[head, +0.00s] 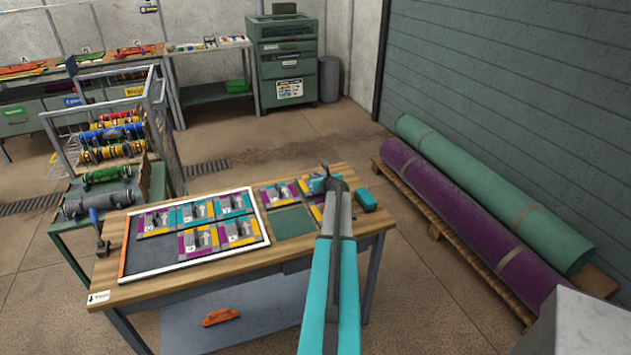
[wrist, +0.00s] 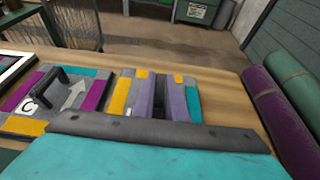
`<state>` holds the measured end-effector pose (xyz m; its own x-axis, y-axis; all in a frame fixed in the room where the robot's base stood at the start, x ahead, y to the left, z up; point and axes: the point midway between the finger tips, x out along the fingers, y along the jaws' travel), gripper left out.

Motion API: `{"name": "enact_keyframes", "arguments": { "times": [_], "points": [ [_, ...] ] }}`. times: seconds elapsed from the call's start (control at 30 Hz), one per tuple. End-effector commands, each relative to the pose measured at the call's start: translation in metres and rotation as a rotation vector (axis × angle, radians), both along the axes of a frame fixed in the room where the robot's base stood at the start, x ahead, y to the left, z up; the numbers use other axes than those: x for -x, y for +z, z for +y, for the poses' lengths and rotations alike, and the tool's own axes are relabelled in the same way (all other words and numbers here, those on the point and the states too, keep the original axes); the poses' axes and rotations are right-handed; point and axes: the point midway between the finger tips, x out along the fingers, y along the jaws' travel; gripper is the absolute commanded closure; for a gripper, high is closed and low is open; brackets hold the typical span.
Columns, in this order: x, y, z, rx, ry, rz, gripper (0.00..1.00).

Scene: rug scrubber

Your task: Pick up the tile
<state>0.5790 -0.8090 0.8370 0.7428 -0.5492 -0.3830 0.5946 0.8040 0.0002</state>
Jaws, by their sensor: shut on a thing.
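My gripper (head: 328,181) is over the right part of the workbench, with its fingers (wrist: 160,100) pointing down onto a tile (wrist: 121,96). This tile has yellow on its left and teal on its right, and it also shows in the head view (head: 304,187). The gripper is shut on it. The gripped part is hidden between the fingers, and I cannot tell whether the tile is raised off the bench. Another tile (wrist: 60,95) with a dark handle, a white arrow and a purple edge lies just left of it. A further tile is partly hidden by my arm.
A white-framed tray (head: 123,279) holding several patterned tiles lies left on the wooden bench. Rolled rugs (head: 480,230) lie on a pallet at right. A roller rack stands at left.

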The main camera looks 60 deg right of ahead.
Motion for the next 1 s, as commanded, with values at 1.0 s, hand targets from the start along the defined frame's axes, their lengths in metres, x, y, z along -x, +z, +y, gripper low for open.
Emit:
{"name": "enact_keyframes", "arguments": {
  "times": [1.0],
  "points": [
    [-0.001, 0.086, 0.000, 0.000, 0.001, 0.000, 1.00]
  ]
}}
